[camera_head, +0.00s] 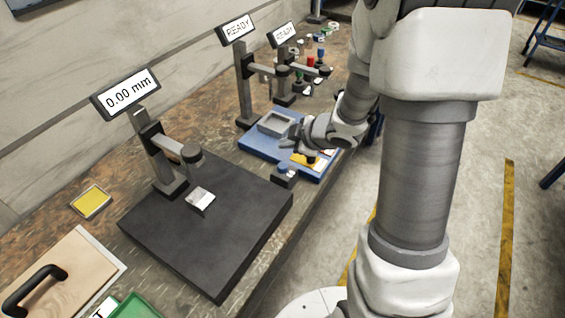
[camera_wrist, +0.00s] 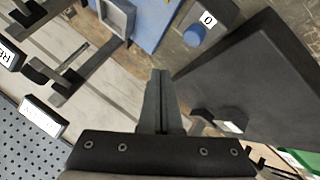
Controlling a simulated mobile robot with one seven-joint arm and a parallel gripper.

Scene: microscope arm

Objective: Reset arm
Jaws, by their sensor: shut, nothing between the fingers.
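The nearest stand has a tall grey post, a horizontal arm with a dark round head (camera_head: 192,153), and a tilted display (camera_head: 126,93) reading "0.00 mm". It stands on a black plate (camera_head: 235,240), which also shows in the wrist view (camera_wrist: 265,75). A small pale block (camera_head: 200,199) lies on the plate below the head, apart from it. A small dark box with a blue button (camera_head: 283,169) sits beside the plate. In the wrist view the button (camera_wrist: 195,36) is next to a "0" label. My gripper (camera_head: 287,143) is shut and empty, above the bench near the blue base.
A blue base (camera_head: 255,148) holds a grey open tray (camera_head: 275,123). Two more stands with "READY" displays (camera_head: 237,28) (camera_head: 284,35) rise behind. A yellow pad (camera_head: 91,202), a wooden board with black handle (camera_head: 70,270) and a green bin (camera_head: 135,306) lie front left.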

